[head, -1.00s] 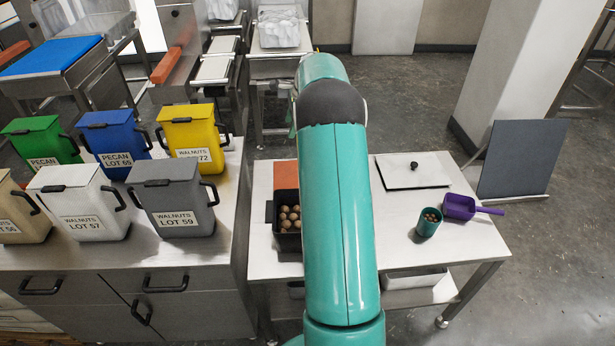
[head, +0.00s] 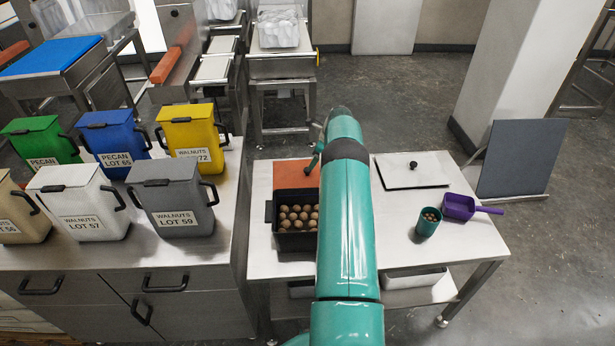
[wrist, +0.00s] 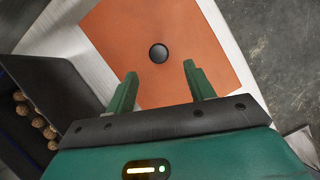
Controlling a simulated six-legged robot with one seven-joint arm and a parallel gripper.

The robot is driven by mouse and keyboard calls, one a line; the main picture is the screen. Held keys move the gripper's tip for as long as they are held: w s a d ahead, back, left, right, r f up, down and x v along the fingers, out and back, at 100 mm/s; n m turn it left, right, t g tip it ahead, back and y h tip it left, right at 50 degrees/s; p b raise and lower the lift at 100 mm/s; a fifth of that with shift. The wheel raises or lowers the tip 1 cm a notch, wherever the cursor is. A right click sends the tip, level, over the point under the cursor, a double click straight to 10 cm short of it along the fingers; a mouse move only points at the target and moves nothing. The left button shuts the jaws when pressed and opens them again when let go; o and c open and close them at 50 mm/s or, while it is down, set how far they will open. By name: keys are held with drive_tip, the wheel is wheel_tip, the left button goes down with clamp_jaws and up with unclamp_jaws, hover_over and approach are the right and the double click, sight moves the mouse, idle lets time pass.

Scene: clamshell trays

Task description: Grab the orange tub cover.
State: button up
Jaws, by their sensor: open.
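The orange tub cover (wrist: 205,38) is a flat panel with a round black knob (wrist: 158,53). In the head view the cover (head: 290,174) lies on the steel table behind the black tub of walnuts, partly hidden by my arm. In the wrist view my gripper (wrist: 160,72) is open and empty over the cover. Its two green fingers point toward the knob, which appears between and slightly beyond the fingertips. The height of the fingers above the cover is hard to judge.
The black tub (head: 285,240) holds walnuts, close to the cover. A white cover (head: 402,172) with a black knob, a teal cup (head: 427,228) and a purple scoop (head: 460,207) are to the right. A counter (head: 95,262) with several labelled bins stands at left.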

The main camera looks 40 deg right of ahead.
sight(307, 174)
drive_tip(key=shift+x, duration=3.15)
drive_tip(key=shift+w+r, duration=0.15)
drive_tip(key=c, duration=1.1)
